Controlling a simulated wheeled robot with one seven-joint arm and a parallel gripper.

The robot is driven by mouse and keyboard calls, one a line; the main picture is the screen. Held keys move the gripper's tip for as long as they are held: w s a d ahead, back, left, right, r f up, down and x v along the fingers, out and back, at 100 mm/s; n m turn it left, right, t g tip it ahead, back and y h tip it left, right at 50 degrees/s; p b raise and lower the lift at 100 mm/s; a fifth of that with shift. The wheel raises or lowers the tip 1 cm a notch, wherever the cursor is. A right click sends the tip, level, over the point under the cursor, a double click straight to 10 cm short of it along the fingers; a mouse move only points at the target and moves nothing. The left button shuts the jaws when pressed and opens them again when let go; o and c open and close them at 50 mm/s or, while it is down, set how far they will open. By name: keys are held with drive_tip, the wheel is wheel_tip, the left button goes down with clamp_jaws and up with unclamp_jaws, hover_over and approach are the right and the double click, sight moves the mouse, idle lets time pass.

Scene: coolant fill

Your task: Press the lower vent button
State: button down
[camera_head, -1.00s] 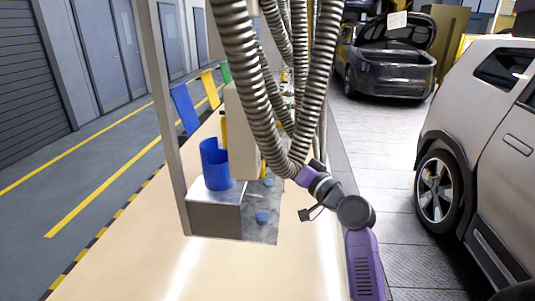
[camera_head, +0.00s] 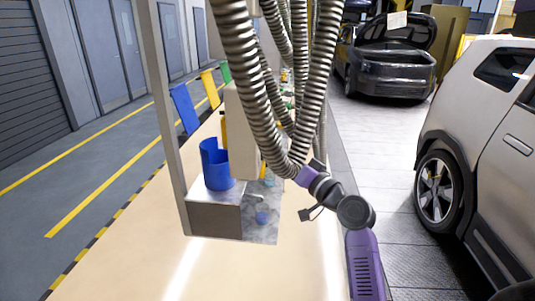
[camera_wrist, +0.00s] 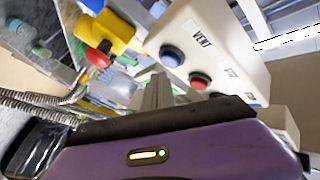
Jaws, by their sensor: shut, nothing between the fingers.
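In the wrist view, a pale control box has the label VENT beside a blue button (camera_wrist: 171,56) and a red button (camera_wrist: 199,80). Another button (camera_wrist: 250,98) sits farther right, partly hidden by my gripper's dark edge. I cannot tell which one is the lower vent button. My gripper (camera_wrist: 158,90) is shut and empty, its grey fingertips just below the blue button and left of the red one in the picture. Whether they touch the box is unclear. In the head view, the beige box (camera_head: 242,130) shows only its side and back; hoses hide my fingertips.
A yellow box with a red mushroom button (camera_wrist: 97,57) is near my fingers. Ribbed metal hoses (camera_head: 255,85) hang in front of the arm. A blue container (camera_head: 216,165) stands on a metal block (camera_head: 214,217). A car (camera_head: 485,150) is to the right.

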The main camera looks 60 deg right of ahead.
drive_tip(key=shift+w+a, duration=0.1)
drive_tip(key=shift+w, duration=0.05)
drive_tip(key=shift+w+a, duration=0.1)
drive_tip(key=shift+w, duration=0.15)
drive_tip(key=shift+w+a, duration=0.2)
drive_tip(key=shift+w, duration=0.3)
idle(1.0)
drive_tip(key=shift+s, duration=0.1)
drive_tip(key=shift+s+d+b, duration=0.35)
drive_tip(key=shift+s+b, duration=0.05)
drive_tip(key=shift+s, duration=0.35)
drive_tip(key=s, duration=0.1)
drive_tip(key=s+d+b, duration=0.1)
drive_tip(key=s, duration=0.1)
drive_tip(key=s+d, duration=0.1)
drive_tip(key=shift+s+b, duration=0.35)
drive_tip(key=shift+b, duration=0.05)
